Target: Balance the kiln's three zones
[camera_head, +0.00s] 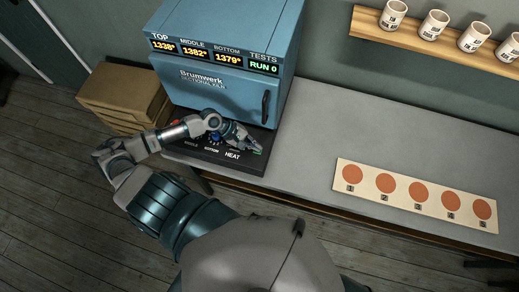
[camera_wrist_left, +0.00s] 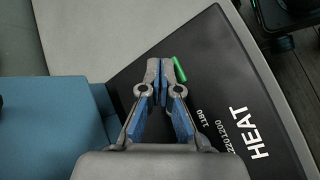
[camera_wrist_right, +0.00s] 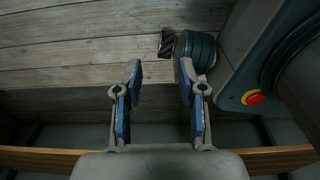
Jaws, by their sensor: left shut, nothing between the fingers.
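The blue kiln (camera_head: 215,97) stands at the back left, its door closed. Its display (camera_head: 212,53) reads TOP 1338°, MIDDLE 1382°, BOTTOM 1379° and TESTS RUN 0. The black control panel (camera_head: 225,162) in front carries the labels MIDDLE, BOTTOM and HEAT; my left arm hides part of it. My left gripper (camera_head: 256,146) is over the panel's right end, shut and empty. In the left wrist view its fingertips (camera_wrist_left: 161,66) are beside a green piece (camera_wrist_left: 179,70) near the HEAT scale; I cannot tell whether they touch. My right gripper (camera_wrist_right: 160,72) is open and empty over the floor.
A card with several numbered orange discs (camera_head: 415,195) lies on the grey bench (camera_head: 325,125). Several white cups (camera_head: 433,25) stand on a wooden shelf (camera_head: 455,48) above. Cardboard boxes (camera_head: 122,90) stand left of the kiln. The bench between kiln and card is clear.

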